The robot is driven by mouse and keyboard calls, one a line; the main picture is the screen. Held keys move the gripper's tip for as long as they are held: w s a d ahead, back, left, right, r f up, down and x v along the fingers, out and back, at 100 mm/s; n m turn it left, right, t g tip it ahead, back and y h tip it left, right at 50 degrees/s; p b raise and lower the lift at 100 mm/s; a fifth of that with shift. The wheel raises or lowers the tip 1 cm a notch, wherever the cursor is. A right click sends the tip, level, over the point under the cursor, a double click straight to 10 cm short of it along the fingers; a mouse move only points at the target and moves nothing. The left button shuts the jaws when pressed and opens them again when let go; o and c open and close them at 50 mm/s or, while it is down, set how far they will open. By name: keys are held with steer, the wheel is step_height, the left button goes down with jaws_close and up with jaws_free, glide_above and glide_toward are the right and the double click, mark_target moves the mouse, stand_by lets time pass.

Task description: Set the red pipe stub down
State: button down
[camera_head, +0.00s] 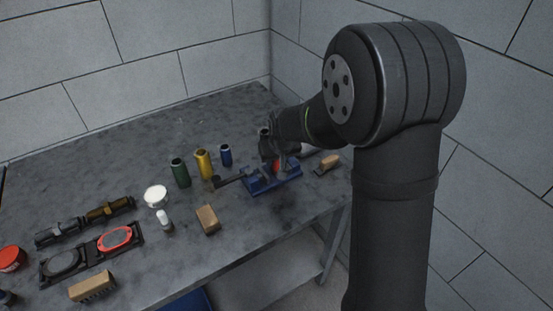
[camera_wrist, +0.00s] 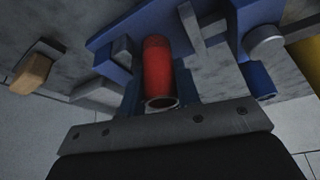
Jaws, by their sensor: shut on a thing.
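The red pipe stub (camera_wrist: 158,68) is in the middle of the wrist view, its open end towards the camera. My gripper (camera_wrist: 158,92) is shut on it, with a finger at each side partly hidden in shadow. In the head view a bit of the red stub (camera_head: 277,166) shows at my gripper (camera_head: 276,158), which is largely hidden by the wrist. The stub is over the blue vise (camera_head: 272,181), which also shows behind it in the wrist view (camera_wrist: 110,32). I cannot tell whether the stub touches the vise.
Green (camera_head: 180,173), yellow (camera_head: 204,165) and blue (camera_head: 225,155) stubs stand left of the vise. A wooden-backed brush (camera_head: 328,164) lies to its right, and a tan block (camera_head: 208,219) nearer the front edge. A dark tray (camera_head: 90,255) is front left. The bench (camera_head: 130,165) is clear at the back.

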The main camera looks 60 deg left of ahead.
steer(key=c, duration=1.3)
jaws_free()
steer(key=shift+f, duration=0.1)
steer(key=shift+c, duration=0.2)
steer(key=shift+r, duration=0.4)
steer(key=v, duration=1.1)
steer(key=shift+d+r, duration=0.2)
steer(key=shift+r, duration=0.1)
steer(key=x, duration=1.2)
steer(key=shift+f, duration=0.1)
steer(key=shift+a+r, duration=0.1)
steer(key=shift+r, duration=1.25)
